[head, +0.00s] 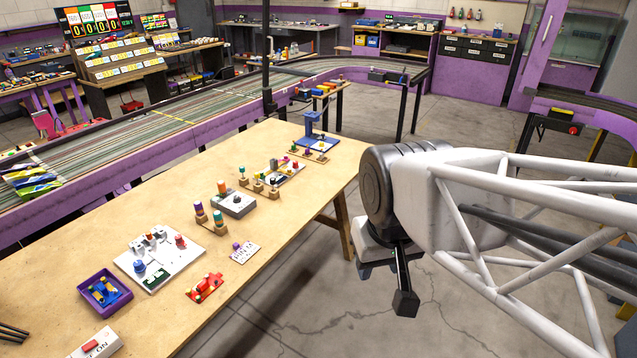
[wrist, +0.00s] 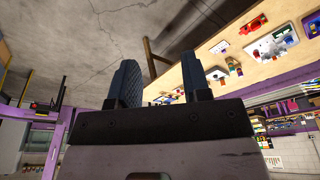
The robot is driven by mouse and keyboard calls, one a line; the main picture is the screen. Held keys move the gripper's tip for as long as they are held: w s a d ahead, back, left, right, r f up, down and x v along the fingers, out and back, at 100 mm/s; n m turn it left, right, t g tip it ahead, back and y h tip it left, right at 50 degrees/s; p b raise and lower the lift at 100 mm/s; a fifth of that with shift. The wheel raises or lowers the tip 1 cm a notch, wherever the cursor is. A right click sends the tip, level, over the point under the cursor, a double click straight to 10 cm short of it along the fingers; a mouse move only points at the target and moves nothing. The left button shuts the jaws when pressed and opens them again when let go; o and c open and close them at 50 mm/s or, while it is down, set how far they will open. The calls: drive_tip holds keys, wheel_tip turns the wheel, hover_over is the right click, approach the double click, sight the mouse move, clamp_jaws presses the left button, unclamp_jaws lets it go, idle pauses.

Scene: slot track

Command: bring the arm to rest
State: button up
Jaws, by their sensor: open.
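My gripper (head: 383,287) hangs in the air off the right edge of the wooden table, over the grey concrete floor, in the head view. My white tubular arm reaches in from the right side. In the wrist view my gripper (wrist: 163,85) shows two dark fingers standing well apart, with nothing between them. It is open and touches no object.
The wooden table (head: 130,225) holds a purple tray (head: 84,296), a white board (head: 160,258), a red piece (head: 204,288), a grey block (head: 233,204) and a blue stand (head: 313,128). A slot track (head: 150,125) runs behind it. Open floor (head: 300,285) surrounds my gripper.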

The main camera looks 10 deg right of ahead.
drive_tip(key=shift+s+d+f, duration=0.25)
drive_tip(key=shift+s, duration=0.4)
